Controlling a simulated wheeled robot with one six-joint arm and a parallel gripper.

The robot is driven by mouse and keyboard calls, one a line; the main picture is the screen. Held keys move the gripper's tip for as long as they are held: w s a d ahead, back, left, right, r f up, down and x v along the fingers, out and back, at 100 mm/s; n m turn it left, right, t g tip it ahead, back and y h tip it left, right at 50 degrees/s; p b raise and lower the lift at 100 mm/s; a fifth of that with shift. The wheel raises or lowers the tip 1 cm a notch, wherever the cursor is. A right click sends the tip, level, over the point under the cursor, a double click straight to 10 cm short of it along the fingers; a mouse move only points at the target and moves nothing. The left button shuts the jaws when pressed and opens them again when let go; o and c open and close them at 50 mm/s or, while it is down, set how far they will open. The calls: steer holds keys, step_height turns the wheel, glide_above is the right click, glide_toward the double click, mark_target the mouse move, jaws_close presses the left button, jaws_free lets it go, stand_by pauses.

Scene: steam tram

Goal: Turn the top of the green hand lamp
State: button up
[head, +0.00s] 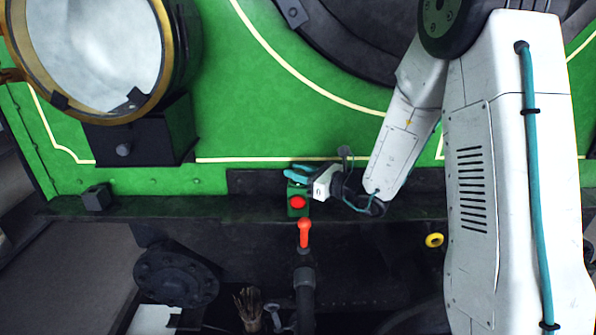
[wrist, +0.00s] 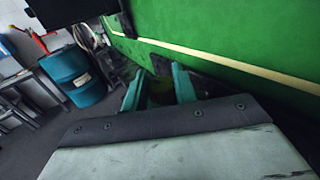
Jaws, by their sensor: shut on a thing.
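The green hand lamp (head: 298,208) stands on the dark ledge below the green panel in the head view, with a round red lens on its front. My gripper (head: 298,176) is at the top of the lamp, its teal fingers shut on the lamp top. In the wrist view the two teal fingers (wrist: 158,92) stand on either side of the dim, dark green lamp top (wrist: 160,88). The fingers and wrist hide most of the top, so its turn angle cannot be told.
A large brass-rimmed headlamp (head: 95,50) is at the upper left. A red-handled lever (head: 304,235) rises just below the hand lamp. A small dark block (head: 96,197) sits on the ledge to the left. A blue drum (wrist: 75,75) stands on the floor in the wrist view.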

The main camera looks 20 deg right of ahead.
steer(key=shift+m+t+h, duration=0.85)
steer(key=shift+m+h, duration=0.3)
steer(key=shift+h, duration=0.45)
steer(key=shift+m+t+h, duration=0.85)
steer(key=shift+m+h, duration=0.3)
steer(key=shift+h, duration=0.75)
steer(key=o, duration=1)
steer(key=shift+c, duration=0.2)
steer(key=shift+s, duration=0.1)
